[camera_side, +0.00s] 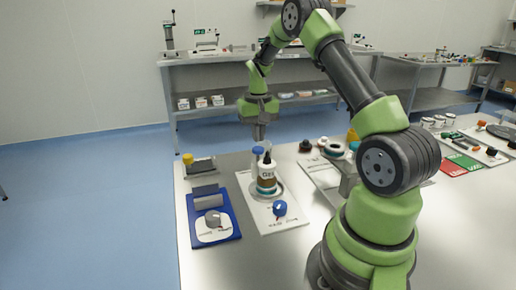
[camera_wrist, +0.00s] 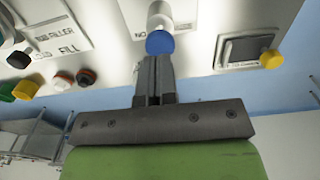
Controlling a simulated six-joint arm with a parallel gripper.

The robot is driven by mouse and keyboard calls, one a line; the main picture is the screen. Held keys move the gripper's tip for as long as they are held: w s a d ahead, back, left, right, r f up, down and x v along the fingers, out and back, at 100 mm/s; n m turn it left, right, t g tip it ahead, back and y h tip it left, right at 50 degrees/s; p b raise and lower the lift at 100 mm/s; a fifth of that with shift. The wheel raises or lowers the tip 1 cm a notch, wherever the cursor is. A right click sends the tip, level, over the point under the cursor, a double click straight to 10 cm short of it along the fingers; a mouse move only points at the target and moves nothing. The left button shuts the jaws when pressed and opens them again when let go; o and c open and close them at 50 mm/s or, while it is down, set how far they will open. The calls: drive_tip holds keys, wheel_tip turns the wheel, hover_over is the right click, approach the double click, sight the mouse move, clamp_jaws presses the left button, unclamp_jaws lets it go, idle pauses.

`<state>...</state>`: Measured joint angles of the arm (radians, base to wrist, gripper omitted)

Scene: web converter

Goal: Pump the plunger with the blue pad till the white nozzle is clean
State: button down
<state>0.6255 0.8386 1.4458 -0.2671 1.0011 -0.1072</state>
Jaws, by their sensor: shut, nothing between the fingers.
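My gripper (camera_side: 260,136) points down just above the blue pad (camera_side: 258,150) of the plunger, with its fingers together and nothing between them. In the wrist view, my gripper's fingertips (camera_wrist: 155,60) appear just below the round blue pad (camera_wrist: 160,42). I cannot tell whether they touch it. A small white part, perhaps the nozzle (camera_side: 267,157), shows beside the pad. Whether it is clean is too small to tell.
A blue knob (camera_side: 280,208) sits at the front of the board. A blue tray (camera_side: 226,238) with grey parts lies to its left. A fixture with a yellow knob (camera_side: 188,159) stands behind the tray.

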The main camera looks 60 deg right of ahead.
sight(258, 148)
drive_tip(key=shift+f, duration=0.1)
drive_tip(key=shift+f, duration=2.15)
drive_tip(key=shift+r, duration=2.3)
wheel_tip(258, 148, up, 6)
